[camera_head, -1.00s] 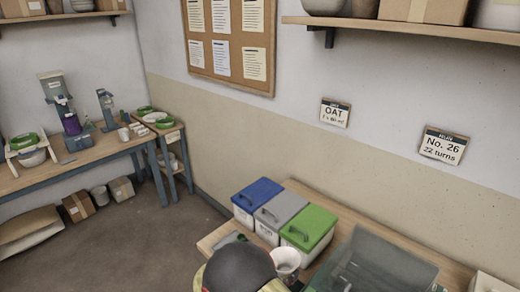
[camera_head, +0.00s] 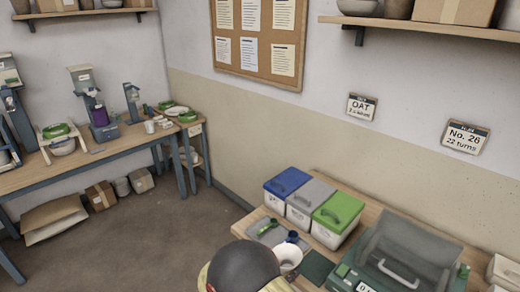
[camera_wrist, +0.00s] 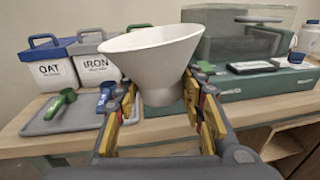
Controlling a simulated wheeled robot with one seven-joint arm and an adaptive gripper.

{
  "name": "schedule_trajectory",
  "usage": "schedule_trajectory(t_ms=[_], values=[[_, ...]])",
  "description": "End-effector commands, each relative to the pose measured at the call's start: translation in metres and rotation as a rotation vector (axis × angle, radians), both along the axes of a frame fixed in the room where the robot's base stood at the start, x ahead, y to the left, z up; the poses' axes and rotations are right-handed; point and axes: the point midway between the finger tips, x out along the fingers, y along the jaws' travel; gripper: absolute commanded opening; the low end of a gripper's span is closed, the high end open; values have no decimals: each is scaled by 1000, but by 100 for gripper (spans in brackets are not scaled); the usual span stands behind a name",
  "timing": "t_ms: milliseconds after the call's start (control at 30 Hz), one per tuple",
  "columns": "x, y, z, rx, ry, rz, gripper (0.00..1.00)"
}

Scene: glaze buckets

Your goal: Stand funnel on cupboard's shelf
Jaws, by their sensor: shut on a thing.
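The white funnel (camera_wrist: 155,52) is held upright, wide mouth up, in the wrist view. My gripper (camera_wrist: 162,92) is shut on its narrower lower part, one finger on each side. In the head view the funnel (camera_head: 288,257) shows beside my dark round arm joint, which hides the fingers. The funnel is in front of the bench (camera_wrist: 150,129), near its edge. An open wooden compartment (camera_wrist: 284,147) shows below the bench top at the lower right of the wrist view. I cannot tell whether it is the cupboard with the shelf.
Bins with blue (camera_head: 287,181), grey (camera_head: 311,194) and green (camera_head: 340,208) lids stand on the bench. A grey tray (camera_wrist: 62,118) with green and blue scoops lies before them. A green machine with a clear cover (camera_head: 408,250) stands right. Open floor (camera_head: 140,235) lies left.

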Motion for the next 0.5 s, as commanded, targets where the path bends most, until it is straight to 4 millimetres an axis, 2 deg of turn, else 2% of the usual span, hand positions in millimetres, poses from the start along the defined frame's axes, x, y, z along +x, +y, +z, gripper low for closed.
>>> schedule_trajectory(t_ms=[267, 500], values=[[20, 16, -4, 0, 2, 155, 14], [40, 31, 2, 0, 2, 337, 14]])
